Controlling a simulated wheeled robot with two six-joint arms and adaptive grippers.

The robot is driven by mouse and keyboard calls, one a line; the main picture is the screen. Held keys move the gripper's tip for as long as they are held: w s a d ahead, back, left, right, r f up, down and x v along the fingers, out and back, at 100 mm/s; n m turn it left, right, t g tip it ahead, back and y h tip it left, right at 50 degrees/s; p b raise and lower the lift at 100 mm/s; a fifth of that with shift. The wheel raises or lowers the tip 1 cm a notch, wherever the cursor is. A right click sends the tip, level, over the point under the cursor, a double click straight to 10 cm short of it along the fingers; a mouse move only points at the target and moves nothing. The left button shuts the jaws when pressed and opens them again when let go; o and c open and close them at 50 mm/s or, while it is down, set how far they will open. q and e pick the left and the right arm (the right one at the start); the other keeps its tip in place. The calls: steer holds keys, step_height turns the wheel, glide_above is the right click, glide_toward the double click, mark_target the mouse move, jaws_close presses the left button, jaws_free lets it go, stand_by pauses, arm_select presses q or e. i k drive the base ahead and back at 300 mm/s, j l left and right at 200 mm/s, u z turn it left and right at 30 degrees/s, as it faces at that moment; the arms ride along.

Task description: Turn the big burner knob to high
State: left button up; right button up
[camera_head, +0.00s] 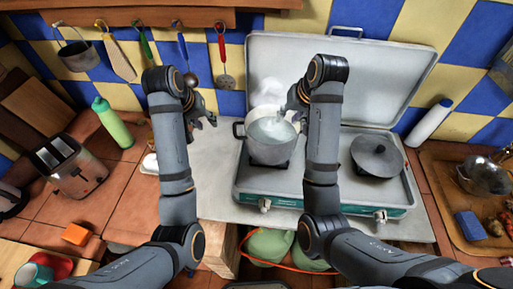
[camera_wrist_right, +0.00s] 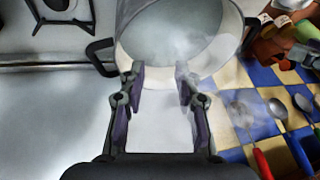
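A portable two-burner camp stove (camera_head: 225,199) stands on the counter with its lid raised. A left knob (camera_head: 265,205) and a right knob (camera_head: 380,216) are on its front edge; their settings are too small to read. A steaming pot (camera_head: 270,150) stands on the left burner and also shows in the right wrist view (camera_wrist_right: 180,35). My left gripper (camera_head: 203,119) is open and empty, left of the stove lid. My right gripper (camera_head: 294,106) is above the pot's right rear rim, partly hidden by its arm. In the right wrist view its fingers (camera_wrist_right: 160,92) are apart.
A toaster (camera_head: 72,168) and green bottle (camera_head: 113,124) are at left. A wooden tray (camera_head: 452,217) and white cylinder (camera_head: 428,124) are at right. Utensils hang behind. A pale strip of counter left of the stove is clear.

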mark_target(265, 202)
steer(key=j+z, duration=0.1)
steer(key=j, duration=0.25)
steer(key=k+j, duration=0.15)
steer(key=j, duration=0.25)
steer(key=j+z, duration=0.15)
steer(key=j, duration=0.2)
steer(key=k+j+z, duration=0.1)
steer(key=j, duration=0.25)
steer(key=i+l+u, duration=0.15)
steer(key=l, duration=0.45)
steer(key=l+u, duration=0.15)
steer(key=l, duration=0.5)
steer(key=i+l+u, duration=0.15)
steer(key=l, duration=0.45)
steer(key=k+l, duration=0.35)
steer(key=k, duration=0.15)
